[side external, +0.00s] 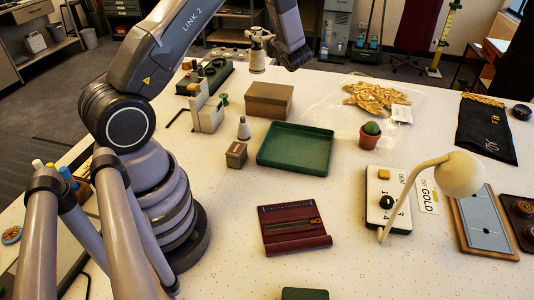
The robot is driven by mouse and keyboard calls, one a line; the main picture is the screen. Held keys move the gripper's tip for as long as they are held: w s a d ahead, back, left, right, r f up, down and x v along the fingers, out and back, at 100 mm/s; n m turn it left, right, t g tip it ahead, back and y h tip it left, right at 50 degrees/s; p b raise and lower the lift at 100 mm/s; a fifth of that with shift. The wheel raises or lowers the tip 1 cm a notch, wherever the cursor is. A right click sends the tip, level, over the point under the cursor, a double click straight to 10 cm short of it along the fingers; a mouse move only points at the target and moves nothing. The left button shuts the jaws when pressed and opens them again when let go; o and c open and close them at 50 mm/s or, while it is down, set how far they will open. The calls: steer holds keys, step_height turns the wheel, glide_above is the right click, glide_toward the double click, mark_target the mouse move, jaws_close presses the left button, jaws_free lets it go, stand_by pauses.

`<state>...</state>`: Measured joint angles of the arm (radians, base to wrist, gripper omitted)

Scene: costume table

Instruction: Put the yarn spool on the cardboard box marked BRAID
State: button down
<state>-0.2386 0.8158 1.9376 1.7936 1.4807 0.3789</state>
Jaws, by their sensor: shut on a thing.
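My gripper (258,49) is at the top centre, high in the picture, and points down. It is shut on a small pale cylinder (257,65), which looks like the yarn spool; its detail is too small to be sure. A brown cardboard box (270,100) stands below it in the picture, apart from the gripper. A smaller brown box (236,154) stands nearer the camera, left of the green tray. I cannot read BRAID on either box.
A white cone (243,129) stands by the small box. A green tray (295,148), potted cactus (370,135) and maroon case (292,228) lie to the right and front. Grey blocks (207,113) stand at left. Bare table lies between tray and panel.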

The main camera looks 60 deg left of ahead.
steer(key=w+a+f, duration=0.5)
steer(key=w+f, duration=0.3)
steer(key=f, duration=0.3)
steer(key=shift+a, duration=0.4)
steer(key=shift+f, duration=0.1)
steer(key=c, duration=0.7)
jaws_free()
steer(key=shift+f, duration=0.15)
